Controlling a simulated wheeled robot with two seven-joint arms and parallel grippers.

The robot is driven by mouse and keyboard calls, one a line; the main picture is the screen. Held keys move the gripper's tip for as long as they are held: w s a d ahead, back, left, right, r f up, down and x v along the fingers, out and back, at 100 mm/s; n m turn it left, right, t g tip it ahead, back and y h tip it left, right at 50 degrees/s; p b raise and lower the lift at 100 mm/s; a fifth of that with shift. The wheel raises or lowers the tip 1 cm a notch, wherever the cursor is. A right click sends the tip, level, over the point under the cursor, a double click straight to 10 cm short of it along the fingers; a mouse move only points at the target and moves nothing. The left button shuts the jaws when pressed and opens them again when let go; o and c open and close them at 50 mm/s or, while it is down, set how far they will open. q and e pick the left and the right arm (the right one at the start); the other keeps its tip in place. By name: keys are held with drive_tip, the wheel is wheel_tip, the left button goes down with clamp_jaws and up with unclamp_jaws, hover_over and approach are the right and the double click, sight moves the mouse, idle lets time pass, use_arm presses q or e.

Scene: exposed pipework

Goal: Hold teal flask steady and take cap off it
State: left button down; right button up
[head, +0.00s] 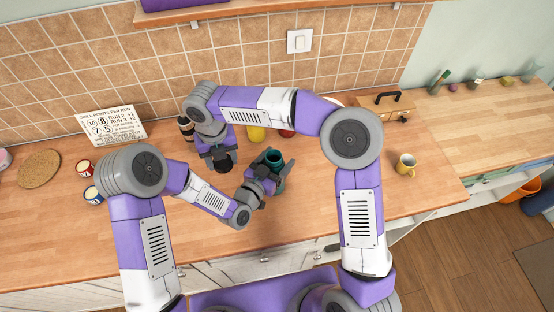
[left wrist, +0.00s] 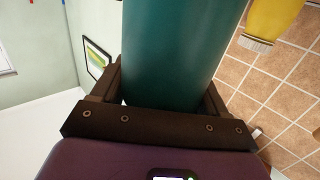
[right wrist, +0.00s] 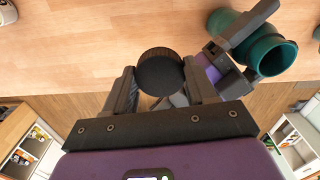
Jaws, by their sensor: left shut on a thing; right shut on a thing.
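The teal flask (head: 274,157) is near the middle of the wooden counter, with its open mouth showing. My left gripper (head: 266,174) is shut around its body. In the left wrist view the flask (left wrist: 175,50) fills the space between the fingers. The flask (right wrist: 268,50) also shows in the right wrist view, uncapped, at upper right. My right gripper (head: 222,160) is left of the flask in the head view. In the right wrist view it is shut on a round black cap (right wrist: 160,72), which is apart from the flask. The cap is hard to tell from the gripper in the head view.
A yellow item (head: 256,133) and a red item (head: 287,134) stand behind the flask, partly hidden by my arm. A sign (head: 110,125), two cans (head: 85,167) and a cork mat (head: 38,168) are at left.

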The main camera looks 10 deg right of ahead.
use_arm(q)
drive_tip(key=shift+r, duration=0.1)
unclamp_jaws()
idle(0.3)
